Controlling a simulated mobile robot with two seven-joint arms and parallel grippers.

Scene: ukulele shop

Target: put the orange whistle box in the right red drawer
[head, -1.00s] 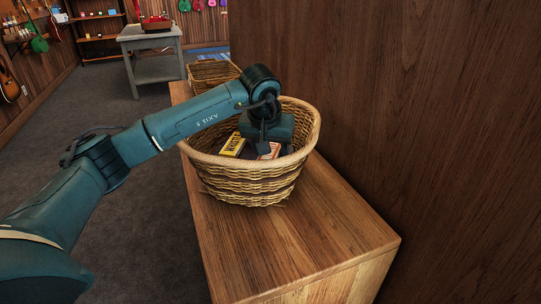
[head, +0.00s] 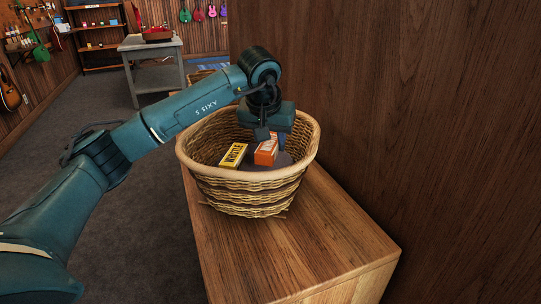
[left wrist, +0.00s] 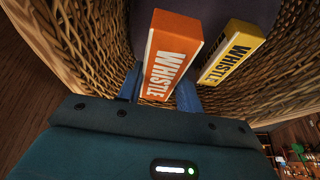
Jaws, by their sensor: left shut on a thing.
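The orange whistle box (head: 266,152) is at the right side inside a wicker basket (head: 245,190). My left gripper (head: 268,138) reaches down into the basket from above and is shut on this box. In the left wrist view the orange box (left wrist: 168,55) is between my two blue fingers, with its WHISTLE print showing. Whether it is clear of the basket's bottom, I cannot tell. A red object (head: 157,35) stands on the grey table far back; it is too small to make out drawers. My right gripper is not in view.
A yellow whistle box (head: 233,154) lies in the basket, left of the orange one. The basket stands on a wooden cabinet (head: 300,245) against a wood wall (head: 400,110). Another basket is partly hidden behind. The grey table (head: 152,45) stands across open carpet.

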